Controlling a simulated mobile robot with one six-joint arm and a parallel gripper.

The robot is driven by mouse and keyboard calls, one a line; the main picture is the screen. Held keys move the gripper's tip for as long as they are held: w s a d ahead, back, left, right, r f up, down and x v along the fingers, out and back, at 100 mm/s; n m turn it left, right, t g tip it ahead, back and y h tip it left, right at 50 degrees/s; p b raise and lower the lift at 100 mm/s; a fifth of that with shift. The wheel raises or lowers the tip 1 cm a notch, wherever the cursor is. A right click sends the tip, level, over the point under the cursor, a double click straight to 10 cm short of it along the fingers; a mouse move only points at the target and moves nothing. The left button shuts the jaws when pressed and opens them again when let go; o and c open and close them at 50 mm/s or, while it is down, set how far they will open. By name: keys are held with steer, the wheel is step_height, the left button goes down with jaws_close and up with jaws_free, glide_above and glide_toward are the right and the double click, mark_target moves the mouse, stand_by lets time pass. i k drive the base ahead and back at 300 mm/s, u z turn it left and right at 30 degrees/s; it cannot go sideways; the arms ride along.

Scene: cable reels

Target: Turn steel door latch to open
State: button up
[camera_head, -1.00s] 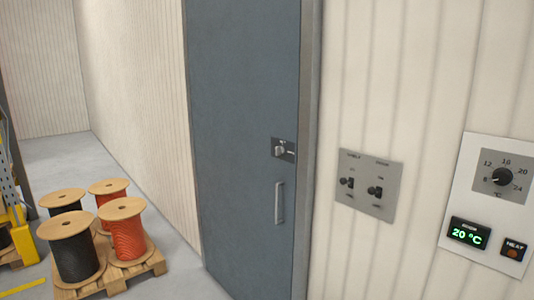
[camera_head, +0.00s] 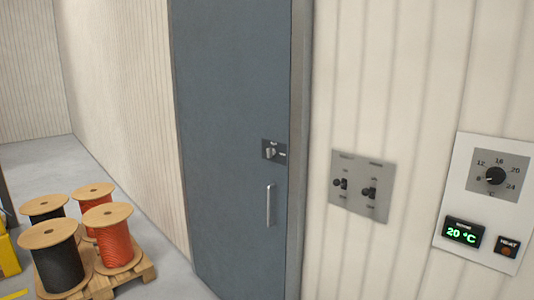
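The steel door (camera_head: 232,130) is a tall blue-grey panel in a grey frame, and it looks shut. The latch (camera_head: 271,151) is a small turn knob on a dark plate near the door's right edge. Its exact angle is too small to tell. A vertical pull handle (camera_head: 269,205) sits below the latch. My gripper is not in view, and nothing touches the latch or the door.
A switch panel (camera_head: 361,205) and a thermostat panel (camera_head: 448,205) reading 20 °C are on the wall right of the door. Several black and orange cable reels (camera_head: 106,240) stand on a wooden pallet (camera_head: 128,283) at lower left. Grey floor (camera_head: 150,205) lies behind them.

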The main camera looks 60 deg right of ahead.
mark_target(270, 151)
steer(key=i, duration=0.85)
steer(key=u, duration=0.05)
